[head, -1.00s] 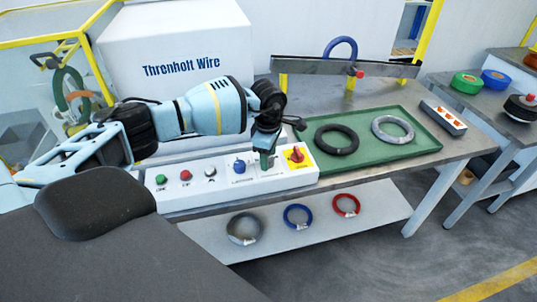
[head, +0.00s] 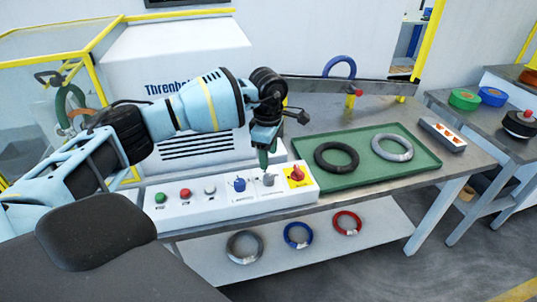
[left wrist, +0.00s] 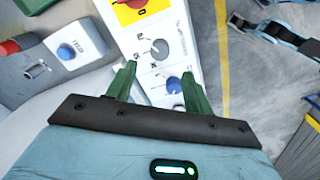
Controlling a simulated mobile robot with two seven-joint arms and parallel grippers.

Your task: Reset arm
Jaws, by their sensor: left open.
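My left gripper (head: 264,160) is open and empty, just above the white control panel (head: 215,209). Its green fingers (left wrist: 158,86) frame the panel in the left wrist view. Below them are the grey selector knob (head: 268,180) and the blue knob (head: 239,185). These also show in the left wrist view as the grey knob (left wrist: 160,48) and the blue knob (left wrist: 174,85). The fingers appear clear of the knobs. A red knob on a yellow plate (head: 297,173) is at the panel's right end. My right gripper is out of view.
A green tray (head: 375,173) holds a black coil (head: 336,158) and a grey coil (head: 392,147). A white machine (head: 190,62) stands behind my arm. Several coils lie on the lower shelf (head: 375,218). A side table (head: 470,117) at right holds tape rolls.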

